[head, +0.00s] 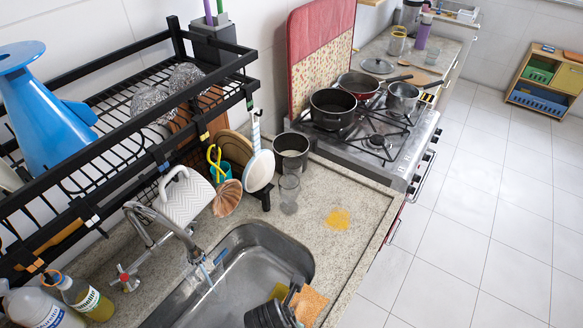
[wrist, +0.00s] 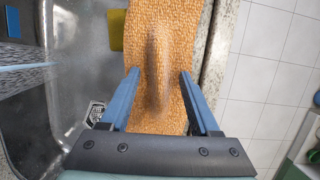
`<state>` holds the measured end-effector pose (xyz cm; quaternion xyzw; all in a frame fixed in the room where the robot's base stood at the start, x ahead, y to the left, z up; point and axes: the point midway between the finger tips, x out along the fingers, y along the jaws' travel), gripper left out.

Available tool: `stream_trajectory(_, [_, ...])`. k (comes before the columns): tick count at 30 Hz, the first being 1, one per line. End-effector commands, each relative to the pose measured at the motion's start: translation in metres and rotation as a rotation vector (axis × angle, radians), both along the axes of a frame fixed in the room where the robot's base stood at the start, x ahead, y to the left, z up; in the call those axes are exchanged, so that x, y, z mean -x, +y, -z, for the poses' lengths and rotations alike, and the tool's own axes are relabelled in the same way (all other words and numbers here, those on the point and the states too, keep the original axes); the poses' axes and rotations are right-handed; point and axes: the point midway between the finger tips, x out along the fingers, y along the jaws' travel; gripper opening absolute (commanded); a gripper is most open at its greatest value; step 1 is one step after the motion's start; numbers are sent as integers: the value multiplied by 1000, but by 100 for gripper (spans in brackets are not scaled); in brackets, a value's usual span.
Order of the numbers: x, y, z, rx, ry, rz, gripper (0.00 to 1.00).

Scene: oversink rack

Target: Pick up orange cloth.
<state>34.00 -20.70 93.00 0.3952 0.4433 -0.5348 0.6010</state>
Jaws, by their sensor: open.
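The orange cloth (head: 312,303) lies at the near right edge of the sink, partly behind my gripper in the head view. In the wrist view the textured orange cloth (wrist: 165,28) runs from the top edge down between my fingers, with a dark elongated smudge or ridge along its middle. My gripper (wrist: 158,75) is open, with one blue finger on each side of the cloth's strip. I cannot tell whether the fingers touch it. In the head view my gripper (head: 290,297) is at the bottom edge, its tips mostly hidden.
A yellow piece (wrist: 117,30) lies beside the cloth. The metal sink (head: 255,250) with running water is to the left. A yellow-orange patch (head: 338,219) lies on the counter (head: 350,190). A black dish rack (head: 130,130) stands over the sink's left side. Open floor is right.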

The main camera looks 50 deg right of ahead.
Motion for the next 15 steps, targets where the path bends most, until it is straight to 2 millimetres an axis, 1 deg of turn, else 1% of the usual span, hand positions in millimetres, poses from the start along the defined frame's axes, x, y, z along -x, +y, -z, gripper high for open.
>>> stream_trajectory(2, [0, 0, 0, 0, 0, 0, 62])
stream_trajectory(6, [0, 0, -1, 1, -1, 0, 37])
stream_trajectory(11, [0, 0, -1, 1, 0, 0, 8])
stream_trajectory(12, [0, 0, -1, 1, 0, 0, 1])
stream_trajectory(15, [0, 0, -1, 1, 0, 0, 0])
